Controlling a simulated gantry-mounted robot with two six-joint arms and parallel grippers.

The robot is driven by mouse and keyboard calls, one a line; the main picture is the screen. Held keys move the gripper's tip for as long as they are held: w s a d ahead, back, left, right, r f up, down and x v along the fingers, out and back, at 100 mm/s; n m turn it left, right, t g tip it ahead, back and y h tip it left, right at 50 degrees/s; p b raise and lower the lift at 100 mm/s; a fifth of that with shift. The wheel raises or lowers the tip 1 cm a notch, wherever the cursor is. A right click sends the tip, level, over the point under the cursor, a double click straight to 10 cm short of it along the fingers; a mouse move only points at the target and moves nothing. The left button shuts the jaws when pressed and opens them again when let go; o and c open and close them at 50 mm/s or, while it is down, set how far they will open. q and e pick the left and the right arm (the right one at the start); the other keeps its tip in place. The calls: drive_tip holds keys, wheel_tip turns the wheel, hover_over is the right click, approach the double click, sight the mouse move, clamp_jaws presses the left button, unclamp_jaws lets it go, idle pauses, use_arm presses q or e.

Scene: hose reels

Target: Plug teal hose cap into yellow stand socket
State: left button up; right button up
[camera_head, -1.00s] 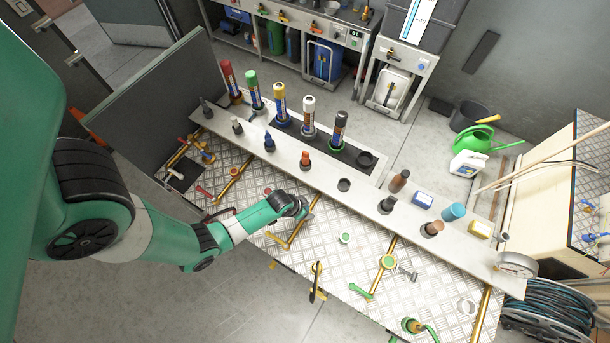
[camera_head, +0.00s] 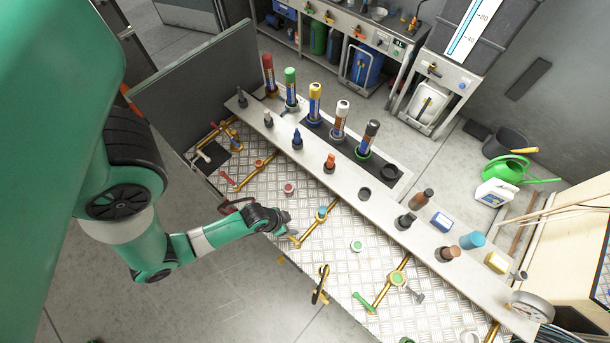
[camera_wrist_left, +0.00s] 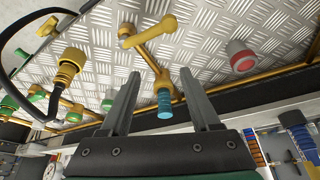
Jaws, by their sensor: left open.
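A small teal cap (camera_head: 321,213) sits on the end of a brass pipe on the checkered metal plate. In the left wrist view the teal cap (camera_wrist_left: 164,103) shows between the spread fingers. My left gripper (camera_head: 288,228) is open and empty, left of the teal cap in the head view; it also shows in the left wrist view (camera_wrist_left: 160,80). I cannot tell whether the fingers touch the cap. A yellow upright tube (camera_head: 314,103) stands in the row behind the plate, with a dark base. Which part is the yellow stand's socket is unclear. My right gripper is out of view.
A grey shelf board (camera_head: 345,180) with several small fittings runs behind the plate. A red-topped fitting (camera_wrist_left: 242,56) and a yellow handle (camera_wrist_left: 150,30) lie near the gripper. A black hose (camera_wrist_left: 22,45) curves at left. A grey panel (camera_head: 200,80) stands behind.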

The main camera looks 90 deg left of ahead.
use_arm(q)
drive_tip(key=shift+s+d, duration=0.15)
drive_tip(key=shift+s, duration=0.15)
